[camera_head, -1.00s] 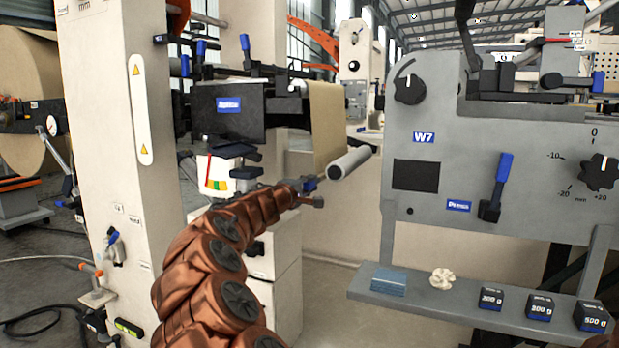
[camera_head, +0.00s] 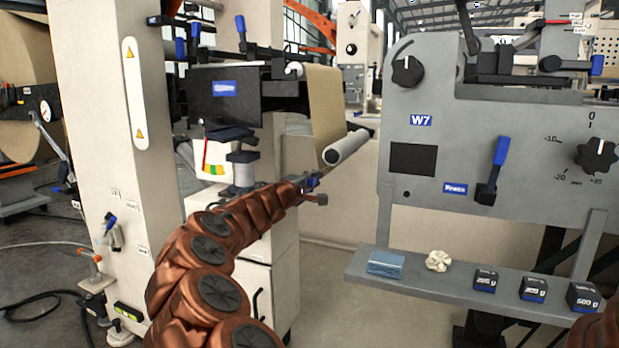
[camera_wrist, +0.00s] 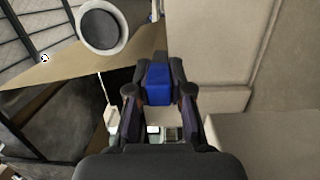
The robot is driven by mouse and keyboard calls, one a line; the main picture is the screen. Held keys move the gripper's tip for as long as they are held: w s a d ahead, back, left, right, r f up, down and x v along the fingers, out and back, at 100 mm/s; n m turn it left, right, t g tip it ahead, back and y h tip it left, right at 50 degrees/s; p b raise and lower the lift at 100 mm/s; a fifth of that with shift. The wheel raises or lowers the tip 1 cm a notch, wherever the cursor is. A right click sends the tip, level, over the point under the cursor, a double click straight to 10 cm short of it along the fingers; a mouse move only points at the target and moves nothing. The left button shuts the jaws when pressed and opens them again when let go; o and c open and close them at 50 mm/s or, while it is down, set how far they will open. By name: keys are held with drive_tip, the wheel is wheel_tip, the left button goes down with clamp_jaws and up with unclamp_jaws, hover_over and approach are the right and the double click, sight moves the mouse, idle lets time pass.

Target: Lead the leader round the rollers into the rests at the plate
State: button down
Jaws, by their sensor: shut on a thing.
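The tan kraft leader (camera_head: 325,98) hangs as a flat strip down to a pale roller (camera_head: 348,147) in the head view. My gripper (camera_head: 316,190) is just below and left of the roller's near end. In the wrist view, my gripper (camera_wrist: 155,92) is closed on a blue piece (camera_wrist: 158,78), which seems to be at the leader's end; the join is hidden. The leader (camera_wrist: 75,70) stretches leftward there, and the roller's round end (camera_wrist: 102,27) is above it. The grey plate marked W7 (camera_head: 460,130) stands to the right. I cannot make out the rests.
A cream post (camera_head: 100,180) and a cabinet (camera_head: 270,235) stand left. Open floor (camera_head: 335,285) lies between cabinet and shelf.

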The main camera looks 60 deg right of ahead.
drive_tip(key=shift+s, duration=0.1)
drive_tip(key=s, duration=0.8)
drive_tip(key=shift+d, duration=0.15)
idle(0.4)
drive_tip(key=shift+s+r, duration=0.1)
drive_tip(key=shift+s+r, duration=0.1)
drive_tip(key=shift+s+r, duration=0.65)
drive_tip(key=shift+r, duration=0.35)
drive_tip(key=shift+s+r, duration=0.65)
drive_tip(key=shift+r, duration=0.35)
